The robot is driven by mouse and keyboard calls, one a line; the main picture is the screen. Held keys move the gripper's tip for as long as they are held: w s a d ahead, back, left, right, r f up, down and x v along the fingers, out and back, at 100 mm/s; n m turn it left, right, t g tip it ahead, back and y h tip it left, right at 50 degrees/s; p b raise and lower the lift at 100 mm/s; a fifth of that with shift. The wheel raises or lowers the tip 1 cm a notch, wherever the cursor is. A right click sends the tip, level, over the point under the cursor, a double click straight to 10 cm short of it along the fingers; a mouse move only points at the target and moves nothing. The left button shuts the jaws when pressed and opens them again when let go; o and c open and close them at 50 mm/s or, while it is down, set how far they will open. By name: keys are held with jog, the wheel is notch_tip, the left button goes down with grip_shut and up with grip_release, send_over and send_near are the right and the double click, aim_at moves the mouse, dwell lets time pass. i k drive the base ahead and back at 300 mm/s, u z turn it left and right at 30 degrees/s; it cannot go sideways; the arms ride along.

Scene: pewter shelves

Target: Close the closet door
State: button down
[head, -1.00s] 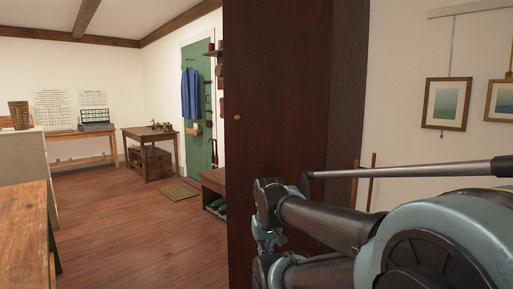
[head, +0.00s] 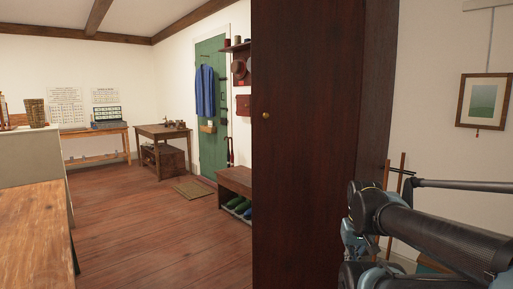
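A tall dark reddish-brown wooden closet panel (head: 312,170) fills the middle of the head view from top to bottom. A small brass knob (head: 266,115) sits near its left edge, and I take this panel to be the closet door. A narrower, darker face (head: 376,90) meets it on the right. I cannot tell from here how far the door stands open. My arm is folded at the lower right, in front of the panel's lower right part. I cannot make out my gripper's fingers in the view.
A wooden table (head: 35,225) stands close at the lower left. A bench (head: 235,181) with shoes is beyond the panel's left edge. The wooden floor (head: 160,235) between them is clear. Thin wooden poles (head: 400,185) stand behind my arm on the right.

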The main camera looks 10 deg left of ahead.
aim_at(306, 56)
jog(key=z, duration=0.05)
jog(key=i, duration=1)
jog(key=u, duration=0.05)
